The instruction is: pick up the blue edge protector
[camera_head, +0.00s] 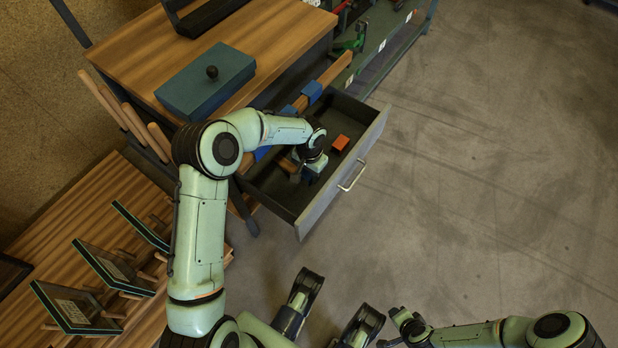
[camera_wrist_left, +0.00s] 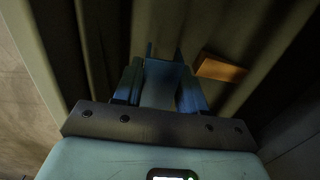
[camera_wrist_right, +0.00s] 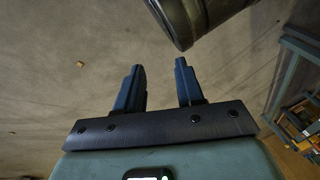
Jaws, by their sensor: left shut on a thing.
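My left gripper (camera_head: 309,174) reaches down into the open drawer. In the left wrist view, its fingers (camera_wrist_left: 160,72) are shut on a blue edge protector (camera_wrist_left: 159,92), which sits between them with its thin sides pointing away. In the head view the held piece is mostly hidden under the gripper. An orange block (camera_head: 340,142) lies in the drawer beside the gripper; it also shows in the left wrist view (camera_wrist_left: 220,69). My right gripper (camera_wrist_right: 160,75) is open and empty over the floor, far from the drawer.
The drawer (camera_head: 352,160) has a front wall with a metal handle. Other blue pieces (camera_head: 312,91) sit on a wooden bar by the workbench (camera_head: 130,52). A blue-green box (camera_head: 207,80) with a black knob stands on the bench. Framed panels (camera_head: 110,268) stand at lower left. The right floor is clear.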

